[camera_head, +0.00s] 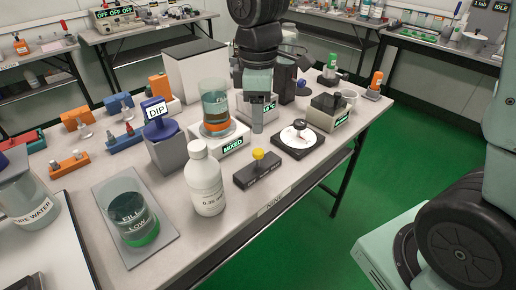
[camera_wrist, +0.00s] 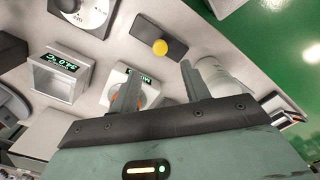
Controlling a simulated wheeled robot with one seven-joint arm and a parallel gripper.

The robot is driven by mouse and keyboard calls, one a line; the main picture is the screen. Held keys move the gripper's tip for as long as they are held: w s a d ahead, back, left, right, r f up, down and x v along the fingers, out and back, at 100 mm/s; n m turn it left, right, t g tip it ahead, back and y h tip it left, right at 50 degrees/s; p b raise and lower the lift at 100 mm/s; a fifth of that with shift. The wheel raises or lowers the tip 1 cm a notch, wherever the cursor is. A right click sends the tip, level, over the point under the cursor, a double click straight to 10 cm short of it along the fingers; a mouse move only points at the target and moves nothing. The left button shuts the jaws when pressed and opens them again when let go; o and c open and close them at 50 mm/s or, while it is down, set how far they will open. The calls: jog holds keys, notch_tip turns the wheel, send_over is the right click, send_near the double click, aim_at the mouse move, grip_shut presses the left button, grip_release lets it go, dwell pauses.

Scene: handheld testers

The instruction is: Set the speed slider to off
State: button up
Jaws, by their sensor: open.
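A dark block with a yellow knob (camera_head: 258,154) on top stands near the front edge of the table, between the white bottle and the round dial plate. I take it to be the speed slider; its small lettering is unreadable. The yellow knob also shows in the wrist view (camera_wrist: 160,47), beyond my fingertips. My gripper (camera_head: 258,124) points down above the table, behind the knob and apart from it. In the wrist view my gripper (camera_wrist: 157,78) has its two fingers spread, with nothing held between them.
A white bottle (camera_head: 206,182) stands left of the slider block. Behind it is a white unit reading MIXED (camera_head: 233,143) with a beaker (camera_head: 215,97) on top. A dark plate with a white dial (camera_head: 298,138) lies to the right. The table strip before the block is clear.

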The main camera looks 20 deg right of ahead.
aim_at(258, 151)
notch_tip(258, 151, down, 9)
jog(key=shift+f+b, duration=0.15)
jog(key=shift+b, duration=0.65)
